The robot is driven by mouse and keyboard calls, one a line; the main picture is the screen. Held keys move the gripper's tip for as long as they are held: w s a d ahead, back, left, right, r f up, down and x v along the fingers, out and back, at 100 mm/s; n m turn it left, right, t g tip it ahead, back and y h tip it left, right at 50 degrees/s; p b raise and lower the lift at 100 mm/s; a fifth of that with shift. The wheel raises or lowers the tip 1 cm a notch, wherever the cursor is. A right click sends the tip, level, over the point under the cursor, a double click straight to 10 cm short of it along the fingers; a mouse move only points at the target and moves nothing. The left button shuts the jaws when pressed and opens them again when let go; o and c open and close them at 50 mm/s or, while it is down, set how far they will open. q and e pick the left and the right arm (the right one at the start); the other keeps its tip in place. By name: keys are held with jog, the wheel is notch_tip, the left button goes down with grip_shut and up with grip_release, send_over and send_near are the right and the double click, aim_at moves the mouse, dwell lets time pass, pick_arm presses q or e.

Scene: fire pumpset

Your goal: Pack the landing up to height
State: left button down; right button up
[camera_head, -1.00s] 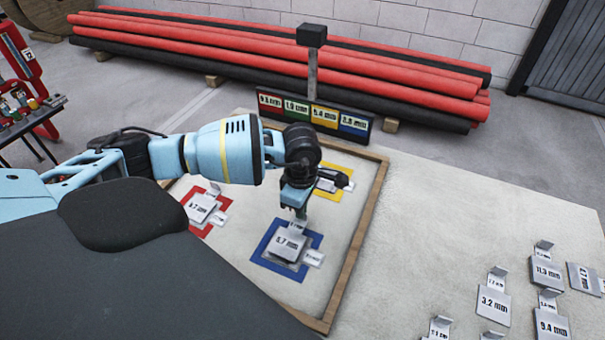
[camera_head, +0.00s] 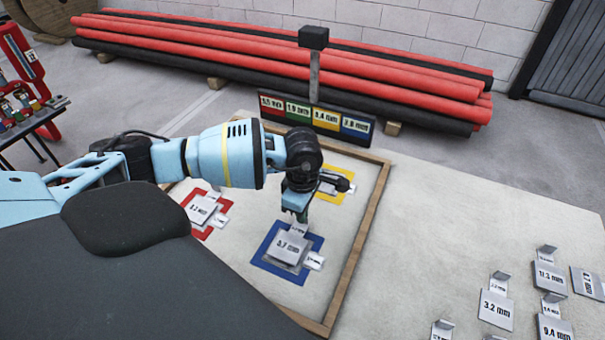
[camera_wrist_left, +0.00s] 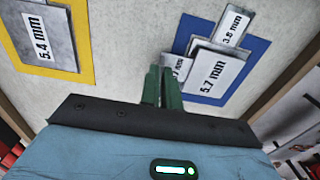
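My left gripper (camera_head: 297,215) points down just above the blue square (camera_head: 262,258). A grey 5.7 mm plate (camera_head: 288,247) lies there on other plates; its upright tab (camera_head: 299,230) is by my fingertips. In the left wrist view my green fingers (camera_wrist_left: 162,82) are close together, and the 5.7 mm plate (camera_wrist_left: 211,75) is to their right, its tab beside the right finger. The gap between the fingers is too narrow to judge a hold. A small tag (camera_wrist_left: 234,27) reads about 3.8 mm. My right gripper is out of view.
A yellow square (camera_wrist_left: 84,28) bears a 5.4 mm plate (camera_wrist_left: 43,38). A red square (camera_head: 191,229) holds another plate. A wooden frame (camera_head: 352,262) borders them, with a coloured number board (camera_head: 316,117) behind. Several tabbed plates, one marked 3.2 mm (camera_head: 495,309), lie at right.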

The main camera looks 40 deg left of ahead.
pick_arm(q)
jog(key=shift+f, duration=0.35)
jog(key=c, duration=1.6)
grip_release()
jog(key=shift+o, duration=0.2)
notch_tip(320, 180, up, 8)
jog(key=shift+f, duration=0.1)
